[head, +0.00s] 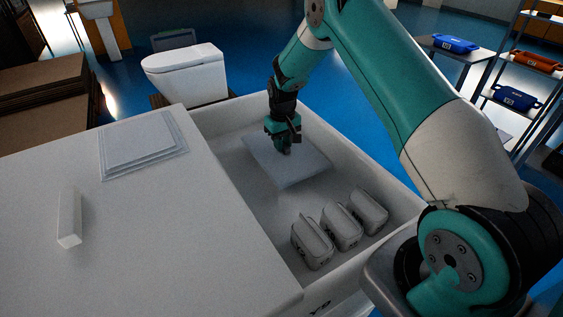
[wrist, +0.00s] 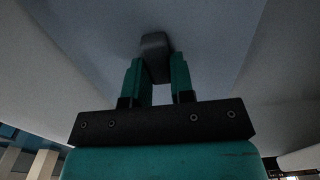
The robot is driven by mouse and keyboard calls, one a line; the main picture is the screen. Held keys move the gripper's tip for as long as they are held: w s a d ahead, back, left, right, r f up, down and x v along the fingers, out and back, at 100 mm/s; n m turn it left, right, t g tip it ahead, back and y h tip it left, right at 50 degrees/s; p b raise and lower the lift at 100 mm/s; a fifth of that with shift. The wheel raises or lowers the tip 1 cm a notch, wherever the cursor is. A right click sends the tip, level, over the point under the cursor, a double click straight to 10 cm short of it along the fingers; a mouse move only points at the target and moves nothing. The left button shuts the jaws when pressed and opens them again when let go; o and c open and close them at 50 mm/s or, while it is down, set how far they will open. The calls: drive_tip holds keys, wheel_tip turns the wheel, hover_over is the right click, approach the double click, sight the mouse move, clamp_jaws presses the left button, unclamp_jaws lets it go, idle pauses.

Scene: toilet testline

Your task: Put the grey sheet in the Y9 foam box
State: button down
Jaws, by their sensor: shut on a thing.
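The grey sheet (head: 300,168) is inside the white Y9 foam box (head: 405,196), toward its far left part. My gripper (head: 285,149) is above the sheet, with its fingers shut on a small dark grip piece on it. In the wrist view the fingers (wrist: 157,72) close on this dark piece, and the sheet (wrist: 200,32) spreads beyond them. I cannot tell whether the sheet rests on the box floor or hangs just above it. The marking on the box front is partly cut off at the bottom edge.
Several grey bags or cases stand in the box's near right part, one of them here (head: 312,242). A white table (head: 120,235) at left holds a stack of sheets (head: 145,143) and a white block (head: 69,218). A toilet (head: 187,73) stands behind; shelves with coloured bins stand right.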

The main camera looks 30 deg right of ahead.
sight(283, 154)
drive_tip(key=shift+f+b, duration=1.1)
drive_tip(key=shift+f, duration=1.2)
drive_tip(key=shift+f, duration=0.25)
drive_tip(key=c, duration=1)
unclamp_jaws()
drive_tip(key=shift+r, duration=0.1)
